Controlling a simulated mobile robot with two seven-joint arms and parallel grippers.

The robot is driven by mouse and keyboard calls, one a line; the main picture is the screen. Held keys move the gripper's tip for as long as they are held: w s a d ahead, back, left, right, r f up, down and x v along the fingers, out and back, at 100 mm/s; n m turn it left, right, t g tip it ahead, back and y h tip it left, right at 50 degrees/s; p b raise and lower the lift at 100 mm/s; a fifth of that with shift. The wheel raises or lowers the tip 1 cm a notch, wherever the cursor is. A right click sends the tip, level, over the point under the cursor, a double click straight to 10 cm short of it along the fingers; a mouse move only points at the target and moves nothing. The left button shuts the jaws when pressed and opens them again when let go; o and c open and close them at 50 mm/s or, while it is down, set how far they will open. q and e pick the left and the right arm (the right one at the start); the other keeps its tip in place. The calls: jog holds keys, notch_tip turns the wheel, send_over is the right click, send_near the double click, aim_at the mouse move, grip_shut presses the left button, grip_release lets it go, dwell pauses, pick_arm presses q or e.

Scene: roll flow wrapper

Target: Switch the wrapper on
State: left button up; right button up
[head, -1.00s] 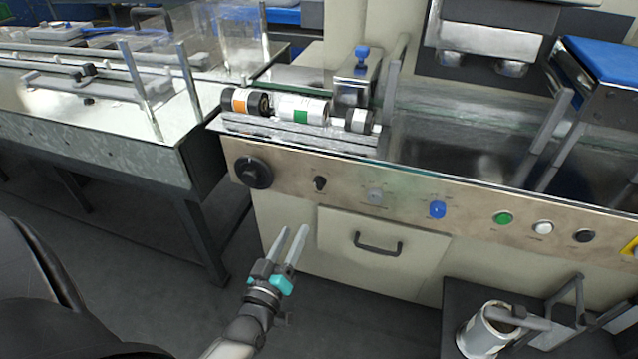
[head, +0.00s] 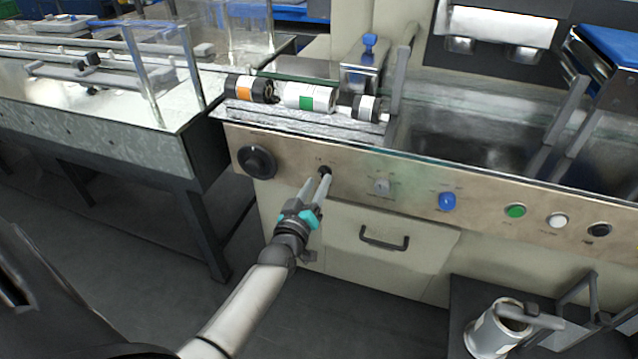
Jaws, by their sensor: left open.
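The wrapper's front panel (head: 410,190) runs across the head view. It carries a large black round knob (head: 257,161) at the left, a small black switch (head: 324,171), a grey knob (head: 382,187), a blue knob (head: 447,201), a green button (head: 515,211), a white button (head: 557,220) and a black button (head: 599,230). My left gripper (head: 316,182) is open and empty, its fingertips just below and at the small black switch. One finger partly covers the switch; I cannot tell whether it touches. My right gripper is not in view.
A drawer with a black handle (head: 384,239) is below the panel. A metal canister (head: 497,327) stands on a dark stand at the lower right. A steel table (head: 90,135) stands at the left.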

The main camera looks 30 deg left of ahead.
pick_arm(q)
jog(key=shift+b+x, duration=0.3)
jog(key=shift+x, duration=0.75)
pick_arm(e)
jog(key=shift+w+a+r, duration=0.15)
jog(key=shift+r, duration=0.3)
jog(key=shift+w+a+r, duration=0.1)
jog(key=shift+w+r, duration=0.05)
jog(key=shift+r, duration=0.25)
pick_arm(q)
jog(key=shift+c, duration=0.2)
grip_shut()
